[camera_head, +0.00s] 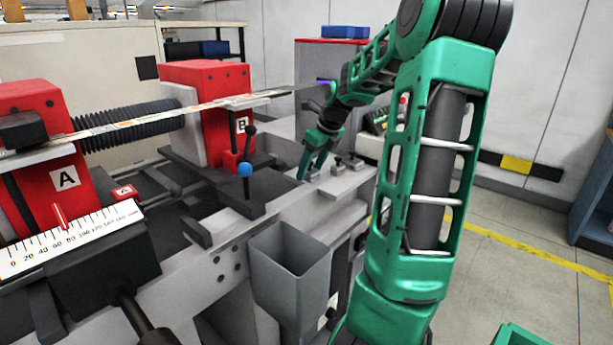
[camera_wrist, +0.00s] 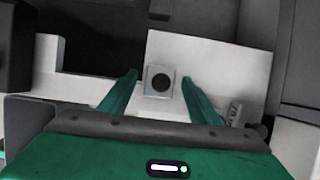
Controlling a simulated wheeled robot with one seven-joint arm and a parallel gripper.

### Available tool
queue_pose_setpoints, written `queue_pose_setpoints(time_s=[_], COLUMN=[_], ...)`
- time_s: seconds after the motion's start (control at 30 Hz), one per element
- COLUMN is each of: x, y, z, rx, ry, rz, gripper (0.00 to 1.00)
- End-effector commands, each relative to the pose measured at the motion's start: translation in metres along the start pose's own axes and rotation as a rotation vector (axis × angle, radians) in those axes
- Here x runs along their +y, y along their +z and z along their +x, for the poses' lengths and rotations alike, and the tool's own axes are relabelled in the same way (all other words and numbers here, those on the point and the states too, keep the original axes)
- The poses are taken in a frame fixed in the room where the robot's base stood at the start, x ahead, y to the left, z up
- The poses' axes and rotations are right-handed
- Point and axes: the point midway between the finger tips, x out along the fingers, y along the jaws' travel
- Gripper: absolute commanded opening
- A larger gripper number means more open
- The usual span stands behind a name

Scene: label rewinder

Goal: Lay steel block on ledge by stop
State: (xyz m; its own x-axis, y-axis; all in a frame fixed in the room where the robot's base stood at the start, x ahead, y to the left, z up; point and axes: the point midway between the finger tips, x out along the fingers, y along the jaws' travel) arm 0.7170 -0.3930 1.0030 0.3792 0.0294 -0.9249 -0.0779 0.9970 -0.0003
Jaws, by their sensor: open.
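My gripper (camera_head: 311,171) is open and points down over the pale machine ledge (camera_head: 342,192), right of the red unit marked B. In the wrist view, its two green fingers (camera_wrist: 159,80) stand on either side of a small pale square block with a dark round spot (camera_wrist: 150,92), which looks like the steel block. A narrow gap shows on each side of it. It lies on or just above the pale ledge surface (camera_wrist: 215,65); the height is unclear. In the head view the fingers hide this block. I cannot tell which part is the stop.
A grey marked piece (camera_wrist: 236,112) with a dark knob lies right of the fingers. Small clamps (camera_head: 350,161) stand right of my gripper. The red unit B (camera_head: 207,105), a blue-knobbed lever (camera_head: 245,169) and a grey open bin (camera_head: 292,268) are to the left and front.

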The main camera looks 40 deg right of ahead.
Motion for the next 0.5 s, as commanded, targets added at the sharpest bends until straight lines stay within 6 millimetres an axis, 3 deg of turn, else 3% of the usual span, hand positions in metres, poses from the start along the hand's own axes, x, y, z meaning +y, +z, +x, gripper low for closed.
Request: queue_pose_setpoints(time_s=[0.1, 0.3, 0.37, 0.5], x=[0.0, 0.0, -0.0001, -0.0001], y=[0.0001, 0.0001, 0.0005, 0.0006], z=[-0.0003, -0.0005, -0.0008, -0.0008], rx=[0.0, 0.0, -0.001, -0.001], ry=[0.0, 0.0, -0.001, 0.0], rz=[0.0, 0.0, -0.001, -0.001], gripper=[0.55, 0.07, 0.0, 0.0])
